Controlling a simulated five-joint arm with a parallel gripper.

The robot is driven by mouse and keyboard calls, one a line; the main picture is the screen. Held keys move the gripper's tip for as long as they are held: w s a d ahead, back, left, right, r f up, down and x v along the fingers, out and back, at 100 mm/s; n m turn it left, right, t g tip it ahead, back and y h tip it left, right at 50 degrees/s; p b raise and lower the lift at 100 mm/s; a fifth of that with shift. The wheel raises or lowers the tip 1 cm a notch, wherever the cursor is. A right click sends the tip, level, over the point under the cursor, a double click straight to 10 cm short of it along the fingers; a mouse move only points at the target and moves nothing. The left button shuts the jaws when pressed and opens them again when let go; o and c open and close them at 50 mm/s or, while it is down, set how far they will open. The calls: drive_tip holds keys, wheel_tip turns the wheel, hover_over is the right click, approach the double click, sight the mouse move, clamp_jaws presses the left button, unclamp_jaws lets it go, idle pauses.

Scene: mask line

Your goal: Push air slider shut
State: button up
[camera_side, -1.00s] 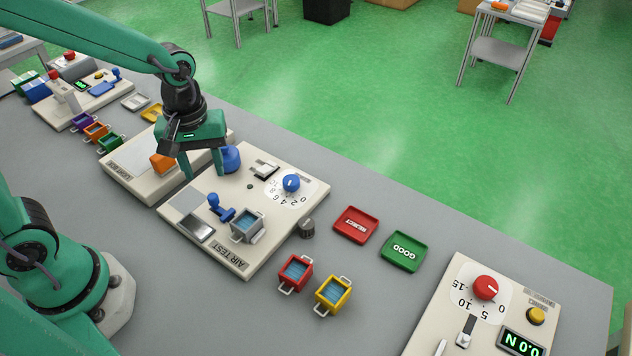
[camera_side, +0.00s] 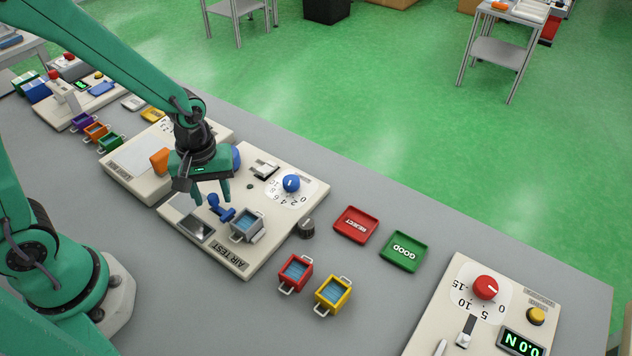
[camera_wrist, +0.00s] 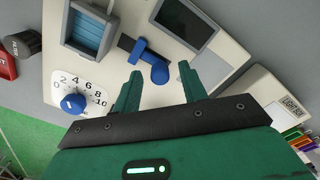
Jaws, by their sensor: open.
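The AIR TEST board (camera_side: 237,257) is a cream panel on the grey bench. A blue handle (camera_side: 219,207), apparently the air slider, sits on it beside a grey box with a blue-striped inside (camera_side: 245,225). In the wrist view the blue handle (camera_wrist: 150,62) lies on a short dark strip (camera_wrist: 126,42) that leads toward the box (camera_wrist: 89,33). My gripper (camera_side: 211,197) is open and empty, pointing down above the board. In the wrist view its fingertips (camera_wrist: 160,72) appear either side of the handle's near end; contact cannot be told.
A blue dial (camera_side: 291,183) and a pale block (camera_side: 264,169) stand at the board's back. A dark screen (camera_side: 196,228) lies near the handle. Red and yellow boxes (camera_side: 295,273) (camera_side: 333,294), a dark cylinder (camera_side: 307,228) and REJECT and GOOD trays (camera_side: 356,224) (camera_side: 403,251) are to the right.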

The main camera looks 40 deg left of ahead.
sight(227, 213)
clamp_jaws()
drive_tip(key=shift+d, duration=1.7)
drive_tip(key=shift+w, duration=0.1)
unclamp_jaws()
wheel_tip(227, 213, up, 8)
drive_tip(key=shift+a, duration=0.1)
